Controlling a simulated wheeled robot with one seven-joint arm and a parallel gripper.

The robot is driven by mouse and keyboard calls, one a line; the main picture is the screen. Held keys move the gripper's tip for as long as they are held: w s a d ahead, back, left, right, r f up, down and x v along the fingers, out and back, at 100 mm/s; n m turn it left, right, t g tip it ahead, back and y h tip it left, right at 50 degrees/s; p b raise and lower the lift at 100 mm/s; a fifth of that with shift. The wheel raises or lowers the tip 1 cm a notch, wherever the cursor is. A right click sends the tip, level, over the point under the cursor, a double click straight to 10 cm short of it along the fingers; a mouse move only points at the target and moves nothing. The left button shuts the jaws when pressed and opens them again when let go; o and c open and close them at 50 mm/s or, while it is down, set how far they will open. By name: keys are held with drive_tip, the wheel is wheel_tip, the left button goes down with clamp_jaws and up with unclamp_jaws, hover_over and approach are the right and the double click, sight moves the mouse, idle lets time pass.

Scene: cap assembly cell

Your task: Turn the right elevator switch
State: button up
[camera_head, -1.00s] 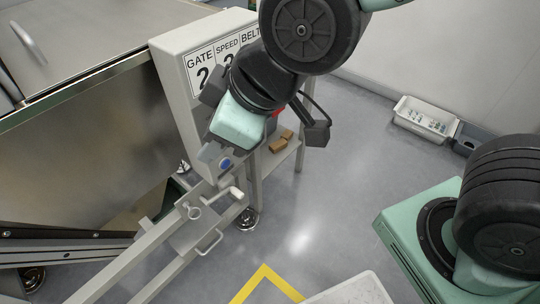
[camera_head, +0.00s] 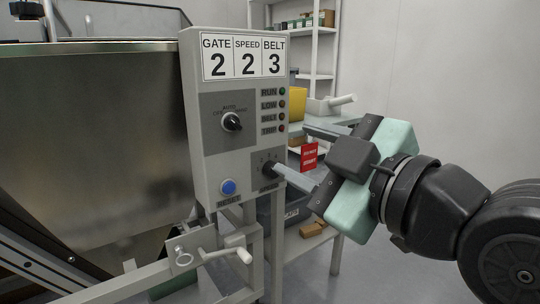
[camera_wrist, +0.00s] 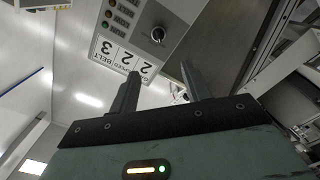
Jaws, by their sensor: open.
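The grey control box (camera_head: 192,110) shows GATE 2, SPEED 2, BELT 3. A black rotary switch (camera_head: 232,122) with a light pointer sits on its upper-left dark plate. A smaller dark knob (camera_head: 268,168) sits at the lower right; its label is too small to read. My gripper (camera_head: 290,147) is open at the box's right side. The wrist view shows the box upside down, the upper switch (camera_wrist: 157,35) beyond my open fingers (camera_wrist: 160,70); the lower knob is not visible there.
A blue button (camera_head: 228,187) is at the box's lower left, below it a bracket with a white handle (camera_head: 230,254). Indicator lights (camera_head: 282,104) run down the right side. Shelves (camera_head: 318,50) and a low table stand behind. A metal hopper fills the left.

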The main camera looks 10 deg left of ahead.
sight(235, 123)
drive_tip(key=p+x, duration=0.1)
drive_tip(key=p, duration=0.4)
drive_tip(key=p+x, duration=0.1)
drive_tip(key=p, duration=0.3)
drive_tip(key=shift+w+a+r+p, duration=0.2)
drive_tip(key=shift+r+p, duration=0.1)
drive_tip(key=shift+p, duration=0.1)
drive_tip(key=p, duration=0.3)
drive_tip(key=shift+w+f, duration=0.1)
drive_tip(key=p+x, duration=0.1)
drive_tip(key=x, duration=0.6)
drive_tip(key=p+x, duration=0.1)
drive_tip(key=x, duration=0.6)
drive_tip(key=shift+w+a+f, duration=0.2)
drive_tip(key=c, duration=1)
